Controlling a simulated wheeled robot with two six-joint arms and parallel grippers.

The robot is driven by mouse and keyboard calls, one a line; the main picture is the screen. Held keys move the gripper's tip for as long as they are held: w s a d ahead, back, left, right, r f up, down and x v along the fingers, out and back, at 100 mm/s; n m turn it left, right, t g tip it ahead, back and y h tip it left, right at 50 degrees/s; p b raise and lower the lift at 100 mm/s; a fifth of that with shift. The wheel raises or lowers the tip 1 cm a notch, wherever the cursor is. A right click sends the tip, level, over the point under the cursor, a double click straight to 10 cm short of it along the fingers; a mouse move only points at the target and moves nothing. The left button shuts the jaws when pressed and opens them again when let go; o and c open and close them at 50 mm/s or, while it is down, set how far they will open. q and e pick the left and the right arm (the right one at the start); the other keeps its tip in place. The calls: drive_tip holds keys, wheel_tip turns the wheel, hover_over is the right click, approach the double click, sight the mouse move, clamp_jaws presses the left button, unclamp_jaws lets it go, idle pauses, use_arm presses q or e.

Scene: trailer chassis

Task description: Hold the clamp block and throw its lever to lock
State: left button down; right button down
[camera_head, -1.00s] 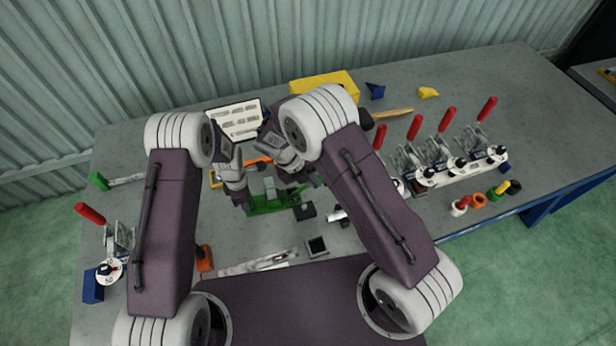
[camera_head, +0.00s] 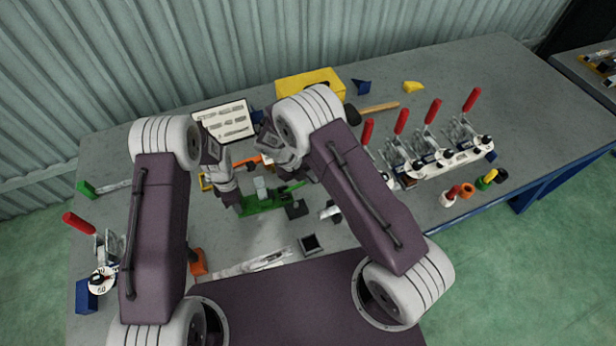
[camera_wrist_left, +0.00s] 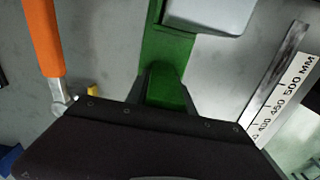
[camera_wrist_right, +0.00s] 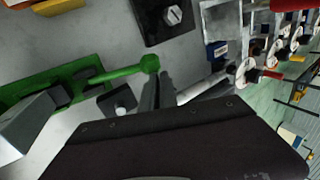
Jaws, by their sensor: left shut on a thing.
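The green clamp block (camera_head: 262,204) lies on the bench, with a grey block on its base. In the left wrist view its green end (camera_wrist_left: 166,88) sits between the fingers of my left gripper (camera_wrist_left: 163,90), which is shut on it. In the right wrist view the green lever (camera_wrist_right: 118,73) lies low and ends in a round knob (camera_wrist_right: 150,63). My right gripper (camera_wrist_right: 160,95) has its fingers close together, with no object visible between them. Its tips are right by the knob; I cannot tell whether they touch it.
A black pad with a bolt (camera_wrist_right: 168,20) and a small dark block (camera_wrist_right: 118,101) are near the lever. An orange-handled tool (camera_wrist_left: 43,38) and a steel rule (camera_wrist_left: 285,90) flank the block. Red-handled toggle clamps (camera_head: 430,150) stand at the right. A sign (camera_head: 225,122) stands behind.

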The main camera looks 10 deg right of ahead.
drive_tip(key=shift+d+f, duration=0.1)
use_arm(q)
drive_tip(key=shift+f, duration=0.1)
drive_tip(key=c, duration=0.8)
unclamp_jaws()
use_arm(e)
drive_tip(key=s+a+r, duration=0.1)
drive_tip(key=r, duration=0.6)
drive_tip(key=s+a+r, duration=0.2)
drive_tip(key=r, duration=0.5)
use_arm(q)
drive_tip(key=shift+o, duration=0.2)
use_arm(e)
drive_tip(key=shift+r, duration=0.1)
use_arm(q)
wheel_tip(320, 180, up, 8)
drive_tip(key=p, duration=0.6)
use_arm(e)
wheel_tip(320, 180, up, 6)
drive_tip(key=shift+f, duration=0.1)
use_arm(q)
drive_tip(key=o, duration=0.6)
drive_tip(key=shift+c, duration=0.2)
